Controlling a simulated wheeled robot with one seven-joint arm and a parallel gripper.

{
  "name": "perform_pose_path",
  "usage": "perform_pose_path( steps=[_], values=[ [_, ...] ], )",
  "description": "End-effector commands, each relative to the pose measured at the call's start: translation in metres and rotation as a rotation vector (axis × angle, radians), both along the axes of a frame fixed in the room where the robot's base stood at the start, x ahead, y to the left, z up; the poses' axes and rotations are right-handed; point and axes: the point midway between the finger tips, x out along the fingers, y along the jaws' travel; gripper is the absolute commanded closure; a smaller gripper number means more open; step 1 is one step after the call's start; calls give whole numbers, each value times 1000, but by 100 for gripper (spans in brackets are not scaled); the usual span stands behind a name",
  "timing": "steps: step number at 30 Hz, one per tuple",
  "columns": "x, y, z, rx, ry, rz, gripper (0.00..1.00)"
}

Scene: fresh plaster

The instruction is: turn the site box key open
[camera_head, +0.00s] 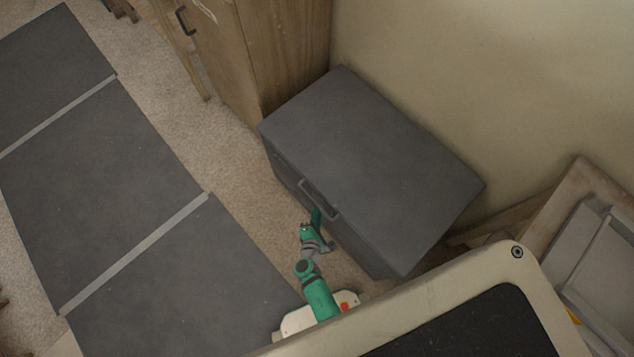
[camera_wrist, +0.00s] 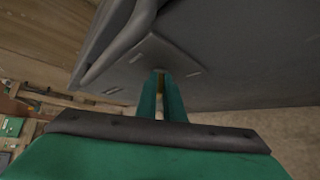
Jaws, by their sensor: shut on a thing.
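The site box (camera_head: 375,150) is a dark grey chest with its lid down, standing against the wall. A handle (camera_head: 319,199) sits on its front edge; it also shows in the wrist view (camera_wrist: 120,38). My gripper (camera_head: 317,214) is at the box front, just below the handle. In the wrist view its two green fingers (camera_wrist: 161,84) reach up to a grey lock plate (camera_wrist: 150,58) on the box front. They are shut on the key, of which only a small yellowish bit shows between the fingertips. The key's turn angle cannot be told.
A wooden cabinet (camera_head: 290,45) stands close behind the box. Dark floor mats (camera_head: 105,180) lie to the left, with bare carpet (camera_head: 190,110) between. Leaning frames (camera_head: 590,230) stand to the right along the wall.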

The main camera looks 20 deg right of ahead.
Motion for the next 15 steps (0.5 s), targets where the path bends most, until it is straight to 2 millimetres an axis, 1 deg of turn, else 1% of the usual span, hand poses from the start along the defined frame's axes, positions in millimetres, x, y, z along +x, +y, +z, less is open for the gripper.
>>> perform_pose_path(
  steps=[3, 15],
  values=[
    [0, 3, -2, 20, -56, 11, 100],
    [-1, 3, -7, 104, -281, 10, 100]
  ],
)
